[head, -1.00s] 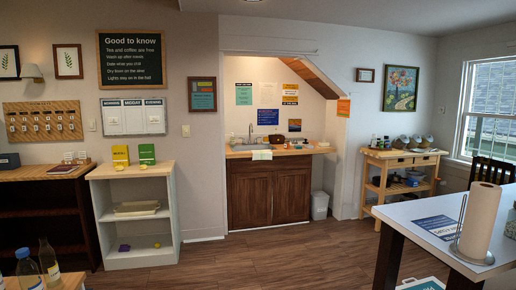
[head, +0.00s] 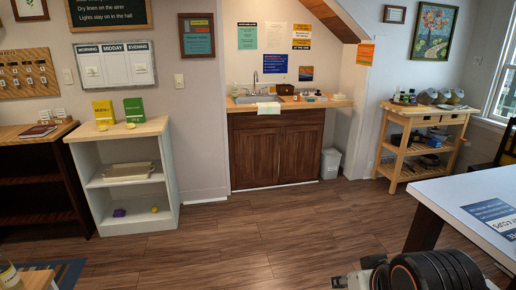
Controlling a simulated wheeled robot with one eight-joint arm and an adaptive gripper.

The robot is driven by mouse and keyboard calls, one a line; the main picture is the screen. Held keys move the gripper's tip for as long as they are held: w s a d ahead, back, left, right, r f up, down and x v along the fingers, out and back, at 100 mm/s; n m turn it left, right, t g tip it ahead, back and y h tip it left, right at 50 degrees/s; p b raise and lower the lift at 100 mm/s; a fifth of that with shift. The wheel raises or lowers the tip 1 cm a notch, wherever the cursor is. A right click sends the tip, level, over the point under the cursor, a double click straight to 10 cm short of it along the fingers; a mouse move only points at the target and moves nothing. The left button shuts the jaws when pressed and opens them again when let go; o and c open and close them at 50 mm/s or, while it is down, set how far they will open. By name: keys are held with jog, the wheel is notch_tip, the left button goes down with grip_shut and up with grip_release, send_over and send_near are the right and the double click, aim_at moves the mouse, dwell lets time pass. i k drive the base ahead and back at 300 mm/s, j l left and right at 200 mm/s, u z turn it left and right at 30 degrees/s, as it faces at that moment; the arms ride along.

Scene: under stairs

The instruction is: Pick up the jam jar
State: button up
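I cannot pick out the jam jar for sure. Small jars or bottles (head: 404,98) stand at the left end of the wooden cart (head: 428,112) on the right, too small to tell apart. Other small items (head: 309,97) stand on the sink counter (head: 340,103) in the alcove, also too small to name. Part of my arm, black with an orange ring, shows at the bottom right edge.
A white shelf unit (head: 168,185) with a wooden top stands left of the sink cabinet (head: 277,150). A white bin (head: 330,163) stands beside the cabinet. A white table (head: 462,190) takes up the right foreground. The wooden floor (head: 260,230) between is clear.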

aim_at(297, 98)
jog(key=i, duration=4.3)
jog(key=i+z, duration=0.1)
jog(key=i, duration=0.5)
jog(key=i+j+z, duration=0.15)
jog(key=i, duration=0.45)
jog(key=i+j+z, duration=0.1)
jog(key=i, duration=0.65)
jog(key=j, duration=0.1)
jog(key=k, duration=0.05)
